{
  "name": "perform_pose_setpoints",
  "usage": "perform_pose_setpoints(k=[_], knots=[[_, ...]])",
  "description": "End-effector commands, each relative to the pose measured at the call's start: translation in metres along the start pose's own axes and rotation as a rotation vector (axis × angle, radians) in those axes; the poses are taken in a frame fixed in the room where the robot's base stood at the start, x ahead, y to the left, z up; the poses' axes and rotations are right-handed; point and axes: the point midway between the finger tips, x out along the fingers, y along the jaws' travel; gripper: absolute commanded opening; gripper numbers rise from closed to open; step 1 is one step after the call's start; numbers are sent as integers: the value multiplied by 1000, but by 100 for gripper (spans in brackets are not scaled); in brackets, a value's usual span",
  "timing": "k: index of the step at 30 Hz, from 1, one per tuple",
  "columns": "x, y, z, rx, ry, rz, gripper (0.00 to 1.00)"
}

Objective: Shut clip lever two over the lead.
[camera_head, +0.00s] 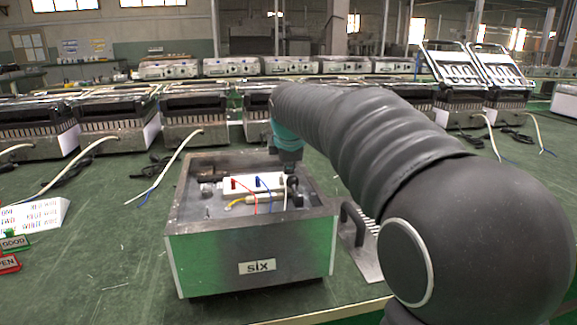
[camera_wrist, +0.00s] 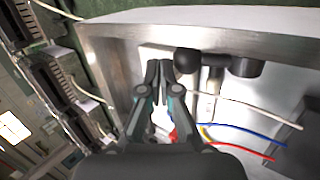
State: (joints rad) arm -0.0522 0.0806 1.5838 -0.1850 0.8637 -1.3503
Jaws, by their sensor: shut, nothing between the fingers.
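An open metal box marked "six" (camera_head: 250,240) stands on the green bench. Inside it is a white clip block (camera_head: 245,185) with a red lever (camera_head: 233,183) and a blue lever (camera_head: 257,182) that look upright. My gripper (camera_head: 289,168) is shut and empty, low over the right end of the block, and hides what is there. In the wrist view my gripper (camera_wrist: 158,66) has its fingertips together beside a black knob-ended fitting (camera_wrist: 187,62). A red part (camera_wrist: 173,135) shows behind the fingers. I cannot tell which lever is number two or whether the fingers touch one.
Red (camera_wrist: 245,150), blue (camera_wrist: 245,130) and white (camera_wrist: 250,101) leads run across the box. The box walls (camera_wrist: 105,75) stand close around my gripper. A handled metal plate (camera_head: 362,245) lies right of the box. GOOD (camera_head: 14,243) and OPEN signs stand at the left.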

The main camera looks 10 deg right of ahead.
Motion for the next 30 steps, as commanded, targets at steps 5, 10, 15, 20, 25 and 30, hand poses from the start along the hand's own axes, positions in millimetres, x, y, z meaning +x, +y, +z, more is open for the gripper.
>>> perform_pose_setpoints(k=[5, 10, 15, 20, 25, 30], knots=[[-7, 4, -1, 0, 0, 1, 0], [-26, 15, -4, 0, 0, 3, 0], [-46, 37, -7, 0, 0, 2, 0], [-62, 59, -10, 0, 0, 2, 0], [-77, 80, -12, 1, 0, 2, 0], [-86, 93, -13, 1, 0, 1, 0]])
